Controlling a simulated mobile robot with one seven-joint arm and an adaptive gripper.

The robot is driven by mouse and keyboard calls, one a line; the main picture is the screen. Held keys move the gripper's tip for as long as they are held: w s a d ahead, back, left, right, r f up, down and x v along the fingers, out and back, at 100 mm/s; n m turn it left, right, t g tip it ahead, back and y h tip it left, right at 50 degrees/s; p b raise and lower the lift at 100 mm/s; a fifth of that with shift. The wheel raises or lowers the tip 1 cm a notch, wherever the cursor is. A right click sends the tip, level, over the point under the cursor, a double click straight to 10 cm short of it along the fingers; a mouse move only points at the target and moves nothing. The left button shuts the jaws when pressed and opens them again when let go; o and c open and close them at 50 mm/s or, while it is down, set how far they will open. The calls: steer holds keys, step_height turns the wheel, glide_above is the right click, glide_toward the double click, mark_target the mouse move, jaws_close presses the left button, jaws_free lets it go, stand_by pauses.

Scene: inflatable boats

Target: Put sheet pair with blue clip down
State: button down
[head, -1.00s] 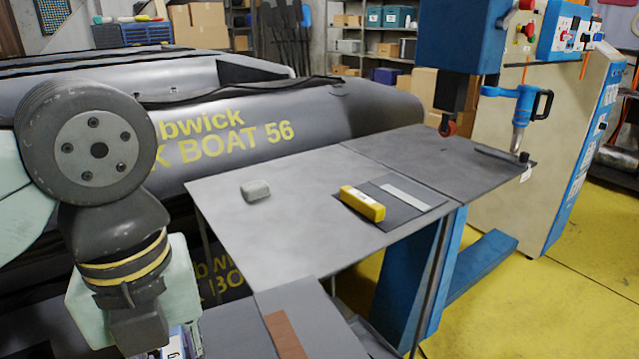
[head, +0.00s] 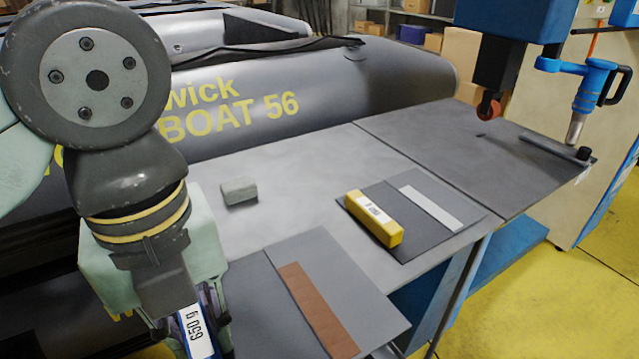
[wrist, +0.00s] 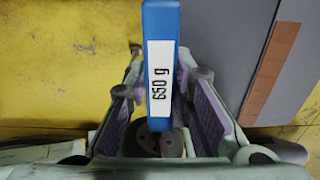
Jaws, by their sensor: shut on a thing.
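My gripper (head: 195,345) is at the lower left of the head view, shut on the blue clip (head: 196,332) with a "650 g" label. In the wrist view the blue clip (wrist: 160,25) stands between the purple finger pads. The grey sheet pair (head: 365,285) with a brown strip (head: 318,312) extends right from the gripper. The sheet pair (wrist: 225,45) also shows at the right of the wrist view. In the head view it overlaps the near edge of the grey table (head: 300,180); I cannot tell whether it touches. The clip's grip on the sheets is hidden.
A yellow clip (head: 372,220) lies on another dark sheet (head: 425,245) with a pale strip on the table. A small grey block (head: 239,190) sits further left. A blue machine head (head: 515,30) overhangs the table's right part. A grey boat (head: 330,90) lies behind.

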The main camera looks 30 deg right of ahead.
steer(key=shift+w+d, duration=0.2)
steer(key=shift+w, duration=0.1)
steer(key=w+d+p, duration=0.1)
steer(key=w, duration=0.3)
steer(key=w+d+p, duration=0.1)
steer(key=w, duration=0.4)
steer(key=w+d+f+p, duration=0.1)
steer(key=w+p, duration=0.1)
steer(key=w, duration=0.3)
steer(key=shift+f, duration=0.1)
steer(key=f, duration=0.1)
steer(key=w+f+p, duration=0.1)
steer(key=shift+w+d+f, duration=0.1)
steer(key=shift+d+f, duration=0.1)
steer(key=shift+f, duration=0.75)
steer(key=c, duration=1.4)
jaws_free()
